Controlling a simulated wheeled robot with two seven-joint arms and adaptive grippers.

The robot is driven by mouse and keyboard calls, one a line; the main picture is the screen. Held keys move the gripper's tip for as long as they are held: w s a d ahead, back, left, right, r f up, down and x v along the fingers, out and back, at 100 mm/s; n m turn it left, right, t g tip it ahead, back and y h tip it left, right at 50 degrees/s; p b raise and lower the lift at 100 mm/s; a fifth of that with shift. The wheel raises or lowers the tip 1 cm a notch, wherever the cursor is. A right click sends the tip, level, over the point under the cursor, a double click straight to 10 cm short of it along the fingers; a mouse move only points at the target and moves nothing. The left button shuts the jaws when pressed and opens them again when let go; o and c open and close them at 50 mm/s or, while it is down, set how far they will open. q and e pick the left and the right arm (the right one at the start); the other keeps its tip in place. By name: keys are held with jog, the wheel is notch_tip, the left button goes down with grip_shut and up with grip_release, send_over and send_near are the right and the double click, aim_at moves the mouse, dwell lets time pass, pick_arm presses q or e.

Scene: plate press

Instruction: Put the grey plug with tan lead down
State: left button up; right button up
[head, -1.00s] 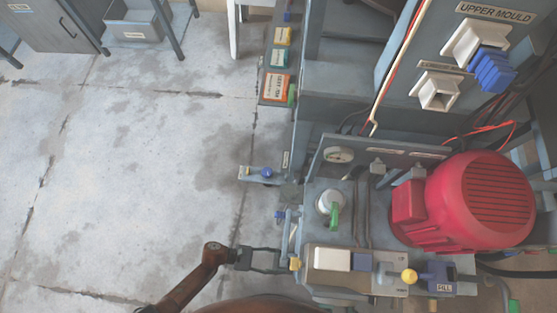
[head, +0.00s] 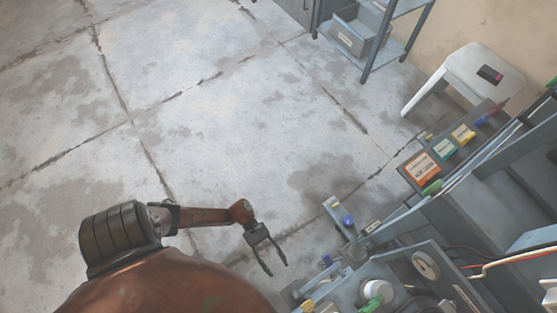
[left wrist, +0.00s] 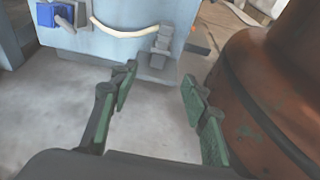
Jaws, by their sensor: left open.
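In the left wrist view, a grey plug (left wrist: 160,48) sits at the lower edge of a pale blue-grey panel (left wrist: 125,52). A tan lead (left wrist: 122,31) sags across the panel to it. I cannot tell whether the plug is seated in a holder or only rests there. My left gripper (head: 277,271) is open beside the machine's near left corner. In the left wrist view its green-padded fingers (left wrist: 160,88) are apart with only floor between them, short of the plug. The plug cannot be made out in the head view. My right gripper is not in view.
A blue plug-like piece (left wrist: 55,15) is at the wrist view's upper left. In the head view, the machine's grey top (head: 345,290) carries a green-handled knob (head: 377,292). A white stool (head: 470,72) and a shelf rack (head: 395,40) stand farther back. The left floor is clear.

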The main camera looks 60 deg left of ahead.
pick_arm(q)
jog(key=shift+a, duration=0.1)
notch_tip(320, 180, up, 5)
jog(key=w+a+n+t+y, duration=0.2)
jog(key=n+t+y, duration=0.65)
jog(key=n, duration=1.95)
jog(key=s+a+r+n+y, duration=0.1)
jog(key=s+a+n, duration=0.3)
jog(key=n, duration=0.8)
jog(key=s+a+r+n+y, duration=0.1)
jog(key=s+a+n+y, duration=0.1)
jog(key=s+n, duration=0.6)
jog(key=a+n, duration=0.1)
jog(key=n, duration=0.4)
jog(key=shift+s+a+g+y, duration=0.3)
jog(key=shift+a+g+y, duration=0.05)
